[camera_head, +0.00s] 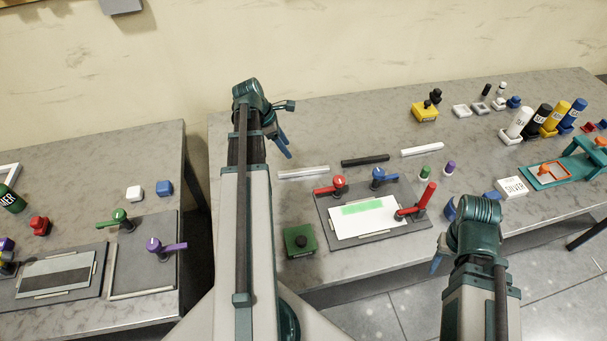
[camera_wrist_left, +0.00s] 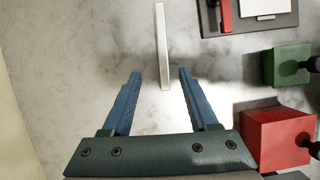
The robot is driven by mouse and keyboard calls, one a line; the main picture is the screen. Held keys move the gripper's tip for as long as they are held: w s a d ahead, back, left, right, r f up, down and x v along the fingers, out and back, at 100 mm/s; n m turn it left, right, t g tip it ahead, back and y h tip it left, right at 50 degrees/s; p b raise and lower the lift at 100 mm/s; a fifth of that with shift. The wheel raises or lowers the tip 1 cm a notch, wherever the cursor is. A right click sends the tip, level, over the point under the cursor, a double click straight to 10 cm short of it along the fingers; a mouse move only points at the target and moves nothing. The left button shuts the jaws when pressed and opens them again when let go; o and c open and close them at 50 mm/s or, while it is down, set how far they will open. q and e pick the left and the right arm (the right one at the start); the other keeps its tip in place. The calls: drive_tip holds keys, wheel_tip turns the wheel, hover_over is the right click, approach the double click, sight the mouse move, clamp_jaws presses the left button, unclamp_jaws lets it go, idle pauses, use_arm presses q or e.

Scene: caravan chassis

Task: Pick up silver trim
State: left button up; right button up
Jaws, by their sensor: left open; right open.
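The silver trim (camera_head: 303,172) is a thin pale-grey bar lying flat on the table's left part, just beyond the clamp board. In the left wrist view the bar (camera_wrist_left: 161,45) lies ahead of the fingertips, roughly in line with the gap between them and apart from both fingers. My left gripper (camera_head: 285,148) is open and empty near the trim's left end; its blue fingers (camera_wrist_left: 156,75) show in the left wrist view. My right gripper (camera_head: 441,238) is open near the table's front edge, partly hidden by its arm.
A black bar (camera_head: 365,160) and a white bar (camera_head: 422,149) lie to the trim's right. The clamp board (camera_head: 420,240) and a green box (camera_head: 300,240) stand nearer me. A red box (camera_wrist_left: 278,138) shows in the left wrist view. Bottles (camera_head: 540,120) stand at right.

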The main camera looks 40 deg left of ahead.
use_arm(q)
drive_tip(key=b, duration=0.6)
hover_over(303, 170)
drive_tip(key=s+a, duration=0.2)
drive_tip(key=a, duration=0.1)
drive_tip(key=f, duration=0.6)
drive_tip(key=shift+d+f, duration=0.25)
drive_tip(key=shift+w+f, duration=0.1)
drive_tip(key=shift+f, duration=0.05)
drive_tip(key=shift+d, duration=0.1)
drive_tip(key=b+x, duration=0.4)
drive_tip(key=x, duration=0.1)
drive_tip(key=shift+d, duration=0.3)
clamp_jaws()
